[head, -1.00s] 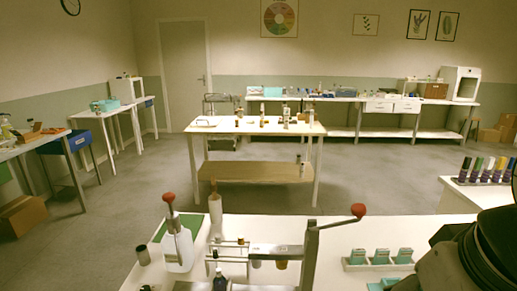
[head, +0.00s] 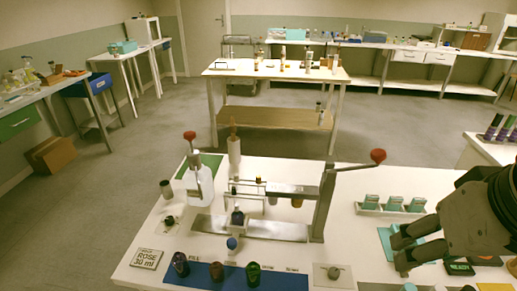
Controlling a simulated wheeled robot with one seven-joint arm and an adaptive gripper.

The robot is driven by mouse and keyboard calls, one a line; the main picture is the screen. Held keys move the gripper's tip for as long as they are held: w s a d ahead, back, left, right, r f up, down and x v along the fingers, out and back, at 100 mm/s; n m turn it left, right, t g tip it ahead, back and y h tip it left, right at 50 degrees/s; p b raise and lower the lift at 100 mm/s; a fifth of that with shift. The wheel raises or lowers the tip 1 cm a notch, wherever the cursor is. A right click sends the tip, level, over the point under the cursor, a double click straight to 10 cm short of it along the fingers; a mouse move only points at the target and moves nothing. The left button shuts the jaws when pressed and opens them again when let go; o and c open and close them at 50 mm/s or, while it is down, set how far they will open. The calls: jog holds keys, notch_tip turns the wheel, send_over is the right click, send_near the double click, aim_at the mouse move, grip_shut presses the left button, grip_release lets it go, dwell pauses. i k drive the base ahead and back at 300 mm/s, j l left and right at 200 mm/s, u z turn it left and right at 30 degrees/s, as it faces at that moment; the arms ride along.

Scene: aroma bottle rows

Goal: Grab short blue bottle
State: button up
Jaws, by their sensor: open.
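A short dark bottle (head: 181,264), bluish-black, stands at the left end of a blue mat (head: 200,274) on the near bench. Beside it on the mat stand a reddish-brown bottle (head: 216,271) and a dark green bottle (head: 253,273). A small round blue top (head: 232,244) shows just behind the mat, and a dark blue bottle (head: 238,219) stands in the metal press. I cannot tell for sure which is the short blue one. My gripper (head: 398,250) is at the right, fingers apart and empty, pointing left, well away from these bottles.
The lever press (head: 318,205) with a red knob stands mid-bench, left of my gripper. A white dispenser (head: 200,188) stands behind the bottles. A tray of teal-topped items (head: 383,208) is behind my gripper. A ROSE 30 ml card (head: 147,259) lies at the left.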

aim_at(237, 219)
jog(key=u, duration=0.65)
jog(key=i+j+z, duration=0.2)
jog(key=j, duration=0.15)
jog(key=j+z, duration=0.15)
jog(key=j, duration=0.25)
jog(key=i+j+z, duration=0.2)
jog(key=j, duration=0.2)
jog(key=j+z, duration=0.15)
jog(key=j, duration=0.25)
